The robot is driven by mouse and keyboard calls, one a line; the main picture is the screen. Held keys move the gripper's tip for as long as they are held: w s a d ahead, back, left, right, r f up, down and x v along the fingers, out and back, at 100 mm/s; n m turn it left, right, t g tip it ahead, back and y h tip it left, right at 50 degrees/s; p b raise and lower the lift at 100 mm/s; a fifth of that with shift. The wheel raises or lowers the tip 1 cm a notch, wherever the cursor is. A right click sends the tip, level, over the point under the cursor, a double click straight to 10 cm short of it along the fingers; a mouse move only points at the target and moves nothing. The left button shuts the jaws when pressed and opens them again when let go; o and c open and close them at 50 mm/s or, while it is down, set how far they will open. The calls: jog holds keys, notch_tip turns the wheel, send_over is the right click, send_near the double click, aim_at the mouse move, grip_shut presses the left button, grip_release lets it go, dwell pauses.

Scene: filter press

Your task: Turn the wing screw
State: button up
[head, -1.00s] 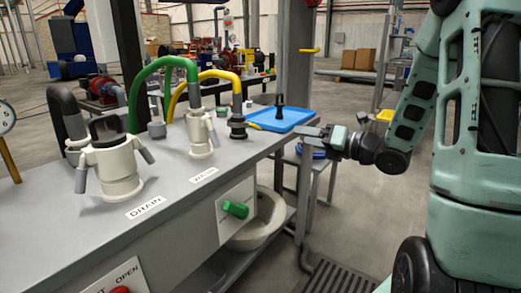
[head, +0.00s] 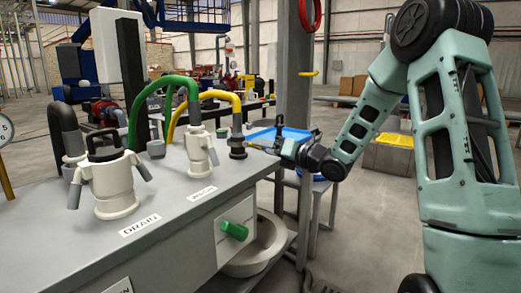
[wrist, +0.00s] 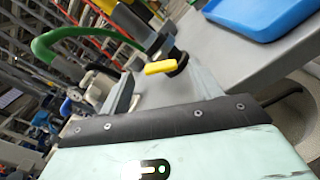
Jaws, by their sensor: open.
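A small yellow bar (wrist: 160,67), which looks like the wing of the wing screw, sticks out from a dark round fitting (wrist: 178,60) at the end of the yellow hose in the wrist view. In the head view the dark fitting (head: 237,148) stands near the bench's far right corner; the yellow bar is hard to make out there. My gripper (head: 264,147) is just right of the fitting. Its two fingers are apart, and in the wrist view the yellow bar shows between them. I cannot tell whether they touch it.
A blue tray (head: 290,134) lies close behind my gripper. A green knob (head: 234,230) sits on the bench front.

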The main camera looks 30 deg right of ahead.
jog(key=shift+x, duration=1.45)
jog(key=shift+c, duration=0.3)
jog(key=c, duration=0.9)
jog(key=shift+m, duration=0.4)
